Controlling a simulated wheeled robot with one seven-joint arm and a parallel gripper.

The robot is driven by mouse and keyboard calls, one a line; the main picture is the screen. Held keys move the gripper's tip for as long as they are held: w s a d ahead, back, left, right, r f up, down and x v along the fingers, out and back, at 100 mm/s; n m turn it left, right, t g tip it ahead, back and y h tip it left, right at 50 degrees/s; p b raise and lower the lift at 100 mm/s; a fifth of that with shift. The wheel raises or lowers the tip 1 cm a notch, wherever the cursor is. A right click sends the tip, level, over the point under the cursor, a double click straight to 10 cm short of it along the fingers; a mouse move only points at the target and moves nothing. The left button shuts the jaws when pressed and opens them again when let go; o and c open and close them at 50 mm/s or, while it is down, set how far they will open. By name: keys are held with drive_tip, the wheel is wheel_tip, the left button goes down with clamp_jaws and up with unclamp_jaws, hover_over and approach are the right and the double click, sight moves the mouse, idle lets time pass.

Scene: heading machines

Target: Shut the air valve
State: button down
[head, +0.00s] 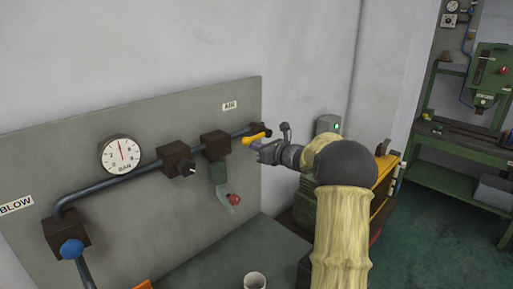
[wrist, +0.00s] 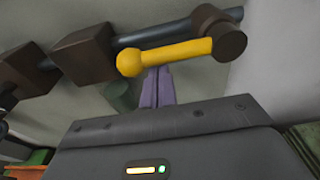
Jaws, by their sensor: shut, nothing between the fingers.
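The air valve's yellow lever (head: 254,137) is at the right end of the pipe on the wall panel, near the AIR label (head: 230,105). In the wrist view the lever (wrist: 182,52) runs roughly along the pipe, its ball end at left and its dark pivot (wrist: 219,32) at right. My gripper (head: 257,146) is just below the lever in the head view. In the wrist view its purple fingers (wrist: 158,74) are together and empty, with their tips at the lever's lower edge. I cannot tell whether they touch it.
The grey panel (head: 110,205) also carries a gauge (head: 120,154), dark blocks, a red-knobbed handle (head: 234,199) and a blue-knobbed lever (head: 71,249). A white cup (head: 254,281) stands below. A green machine (head: 490,75) is at far right, beyond open floor.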

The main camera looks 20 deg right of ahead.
drive_tip(key=shift+w+a+r+m+p, duration=0.1)
drive_tip(key=shift+w+r+m+p, duration=0.15)
drive_tip(key=shift+p, duration=0.2)
drive_tip(key=shift+s, duration=0.1)
